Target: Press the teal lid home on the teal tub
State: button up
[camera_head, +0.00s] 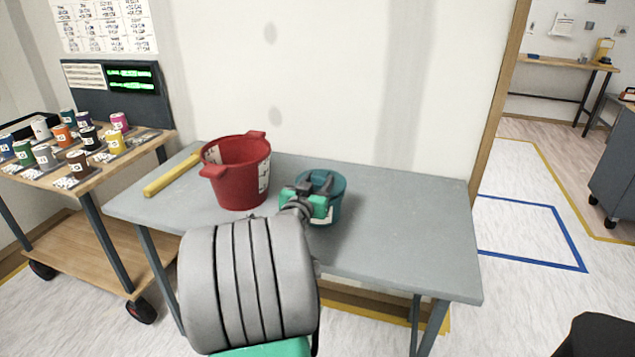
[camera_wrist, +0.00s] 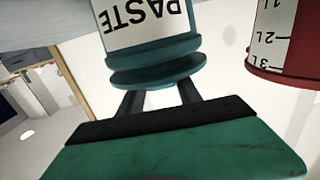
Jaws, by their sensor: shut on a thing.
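The teal tub (camera_head: 337,208) stands on the grey table, right of the red bucket. Its white PASTE label (camera_wrist: 148,22) appears upside down in the wrist view. The teal lid (camera_wrist: 152,72) is a round disc lying against the tub's rim, between the tub and my fingers. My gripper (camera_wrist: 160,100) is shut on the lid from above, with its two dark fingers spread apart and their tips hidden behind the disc. In the head view my gripper (camera_head: 316,188) covers part of the tub's top. I cannot tell whether the lid is fully seated.
A red bucket (camera_head: 237,178) with a scale stands close left of the tub. A yellow bar (camera_head: 172,175) lies at the table's left end. The grey table (camera_head: 420,210) is clear on the right. A rack of small paint pots (camera_head: 85,140) stands at left.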

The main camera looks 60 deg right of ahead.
jog(key=shift+f+b, duration=0.65)
jog(key=shift+f, duration=0.05)
jog(key=o, duration=1.4)
jog(key=shift+o, duration=0.2)
jog(key=s+a, duration=0.1)
jog(key=a, duration=0.6)
jog(key=shift+a+r, duration=0.2)
jog(key=shift+a, duration=0.15)
